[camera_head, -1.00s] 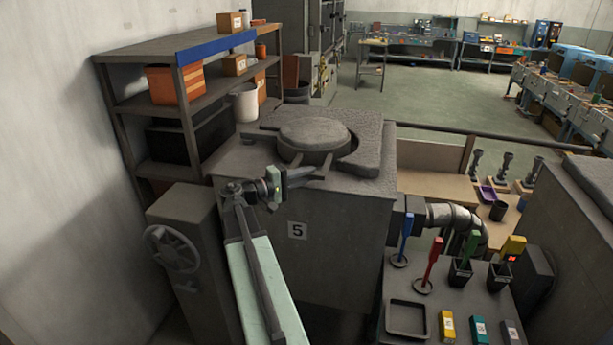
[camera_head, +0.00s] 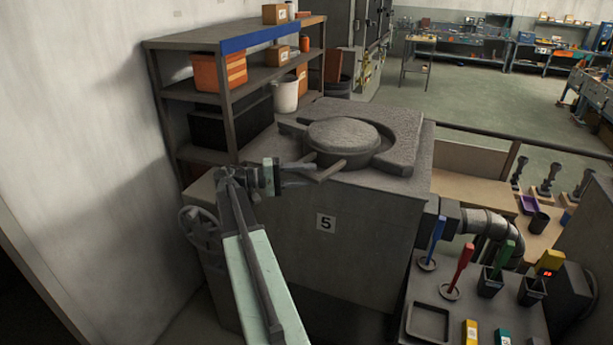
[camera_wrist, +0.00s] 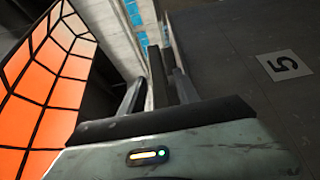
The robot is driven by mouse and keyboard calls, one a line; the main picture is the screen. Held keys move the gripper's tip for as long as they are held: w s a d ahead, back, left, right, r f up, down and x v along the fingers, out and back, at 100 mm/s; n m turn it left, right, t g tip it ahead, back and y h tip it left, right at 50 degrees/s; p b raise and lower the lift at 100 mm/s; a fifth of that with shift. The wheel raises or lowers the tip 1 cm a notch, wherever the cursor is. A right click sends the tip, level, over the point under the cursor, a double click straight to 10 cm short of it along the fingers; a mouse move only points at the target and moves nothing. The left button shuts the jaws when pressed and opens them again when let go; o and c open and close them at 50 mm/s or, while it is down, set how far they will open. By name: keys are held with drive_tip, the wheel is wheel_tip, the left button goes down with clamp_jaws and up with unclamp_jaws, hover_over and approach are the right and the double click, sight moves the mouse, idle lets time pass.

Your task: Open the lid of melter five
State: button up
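Melter five (camera_head: 365,235) is a grey block with a "5" plate on its front; the plate also shows in the wrist view (camera_wrist: 284,65). Its round grey lid (camera_head: 343,135) lies flat on top, within a cut-out slab. A short bar handle (camera_head: 333,171) sticks out from the lid's front left towards my gripper. My gripper (camera_head: 316,174) is at the top's front left edge, fingers apart and pointing right at the handle. The wrist view shows the fingers (camera_wrist: 158,90) spread too. Whether they touch the handle cannot be told.
A shelf rack (camera_head: 235,75) with boxes and a white bucket (camera_head: 286,95) stands behind left. A handwheel (camera_head: 200,228) is left of my arm. A bench (camera_head: 455,315) with coloured-handled tools is at the right front. A rail (camera_head: 520,140) runs behind the melter.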

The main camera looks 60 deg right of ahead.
drive_tip(key=shift+s, duration=0.1)
drive_tip(key=v, duration=0.8)
drive_tip(key=shift+d, duration=0.1)
